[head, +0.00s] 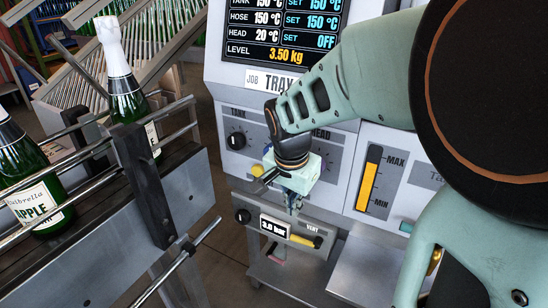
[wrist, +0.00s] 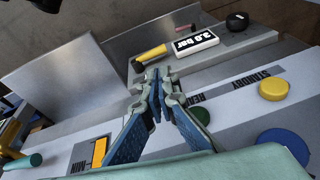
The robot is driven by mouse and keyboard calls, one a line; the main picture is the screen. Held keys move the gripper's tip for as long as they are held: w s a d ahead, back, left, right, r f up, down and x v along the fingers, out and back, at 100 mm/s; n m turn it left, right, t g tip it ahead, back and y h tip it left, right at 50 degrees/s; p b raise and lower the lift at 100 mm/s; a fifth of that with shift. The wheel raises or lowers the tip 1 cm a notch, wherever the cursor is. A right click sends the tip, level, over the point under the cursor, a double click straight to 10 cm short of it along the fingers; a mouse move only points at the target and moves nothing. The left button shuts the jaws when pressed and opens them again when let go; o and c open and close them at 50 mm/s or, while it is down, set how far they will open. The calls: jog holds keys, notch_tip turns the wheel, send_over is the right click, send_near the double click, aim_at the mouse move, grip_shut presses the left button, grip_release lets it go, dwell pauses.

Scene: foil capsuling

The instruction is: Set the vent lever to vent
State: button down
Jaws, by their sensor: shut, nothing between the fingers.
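The vent lever (head: 302,239) is a short yellow handle with a dark pivot at its right end, on the lower grey panel beside the word VENT. It lies nearly level, pointing left toward the pressure display. In the wrist view the yellow lever (wrist: 151,54) shows just beyond the fingertips, its dark pivot at the lower left end. My gripper (head: 293,208) points down above the lever panel, close to the lever. In the wrist view my gripper (wrist: 157,78) has its fingertips together and holds nothing. I see no clear contact with the lever.
The pressure display (head: 274,227) reads 3.0 bar, with a black knob (head: 243,216) to its left. Above are the control panel with a yellow knob (wrist: 274,90) and a level gauge (head: 370,185). Bottles (head: 124,95) stand in a railed rack at left.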

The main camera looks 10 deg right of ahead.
jog(key=shift+d+n, duration=0.2)
jog(key=shift+n, duration=0.4)
jog(key=shift+f, duration=0.1)
jog(key=b, duration=0.4)
send_near(298, 239)
jog(key=x, duration=0.7)
jog(key=shift+w, duration=0.1)
